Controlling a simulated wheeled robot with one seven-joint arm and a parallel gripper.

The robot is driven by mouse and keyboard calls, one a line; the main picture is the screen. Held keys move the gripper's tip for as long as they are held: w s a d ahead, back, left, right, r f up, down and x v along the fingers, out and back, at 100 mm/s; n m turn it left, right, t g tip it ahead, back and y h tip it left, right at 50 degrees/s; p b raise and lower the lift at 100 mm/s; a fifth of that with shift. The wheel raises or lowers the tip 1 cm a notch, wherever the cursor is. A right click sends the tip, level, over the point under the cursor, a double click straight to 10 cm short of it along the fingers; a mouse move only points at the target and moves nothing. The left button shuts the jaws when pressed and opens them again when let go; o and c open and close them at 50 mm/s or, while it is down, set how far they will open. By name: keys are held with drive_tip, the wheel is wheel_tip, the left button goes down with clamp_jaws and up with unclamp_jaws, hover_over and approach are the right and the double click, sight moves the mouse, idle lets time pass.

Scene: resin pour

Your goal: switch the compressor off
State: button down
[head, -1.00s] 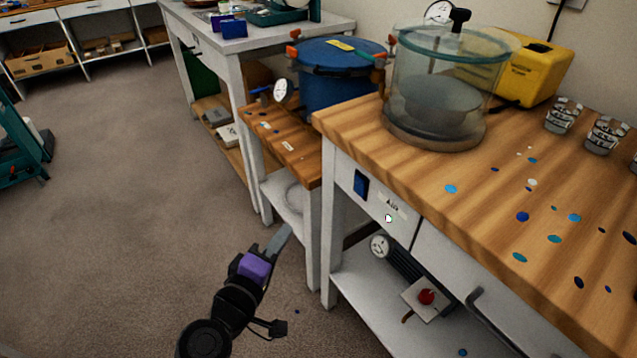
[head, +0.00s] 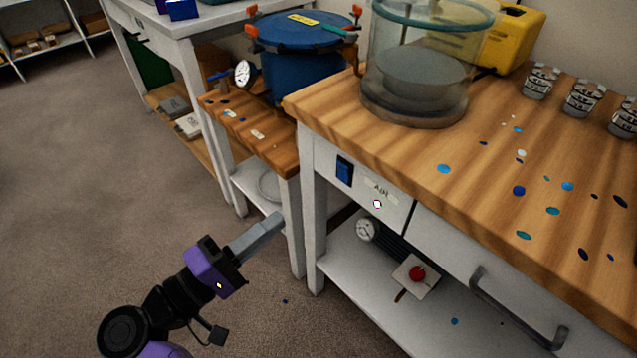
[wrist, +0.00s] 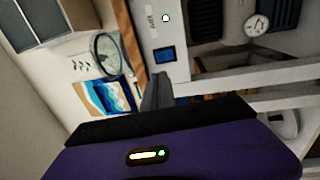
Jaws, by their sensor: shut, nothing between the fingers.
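A blue rocker switch (head: 344,171) is set in the white front panel of the bench, beside a label reading "AIR" (head: 381,189). The switch also shows in the wrist view (wrist: 164,55), just beyond my fingertips. I cannot tell which way it is set. A dark ribbed machine, seemingly the compressor (head: 396,246), sits on the shelf below, partly hidden, with a round gauge (head: 366,230) and a red knob (head: 417,273) on a pale plate. My gripper (head: 278,219) is shut and empty, left of and below the switch, apart from it; its fingers (wrist: 157,92) point towards the panel.
A bench leg (head: 311,220) and the small side table (head: 265,140) stand close to my gripper. A blue pressure pot (head: 305,65) is on the side table. A glass chamber (head: 415,75) stands on the wooden benchtop. The floor at left is clear.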

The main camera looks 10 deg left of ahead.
sight(342, 169)
drive_tip(key=b+x, duration=0.1)
drive_tip(key=x, duration=1.2)
drive_tip(key=shift+w+d+r, duration=0.1)
drive_tip(key=shift+w+d, duration=0.15)
drive_tip(key=shift+w, duration=0.1)
drive_tip(key=shift+r, duration=0.1)
drive_tip(key=p, duration=0.1)
drive_tip(key=r+p, duration=0.1)
drive_tip(key=p, duration=0.1)
drive_tip(key=shift+w+d+r+g+y, duration=0.1)
drive_tip(key=shift+w+d+g+y, duration=0.25)
drive_tip(key=shift+g+y, duration=0.05)
drive_tip(key=shift+f, duration=0.45)
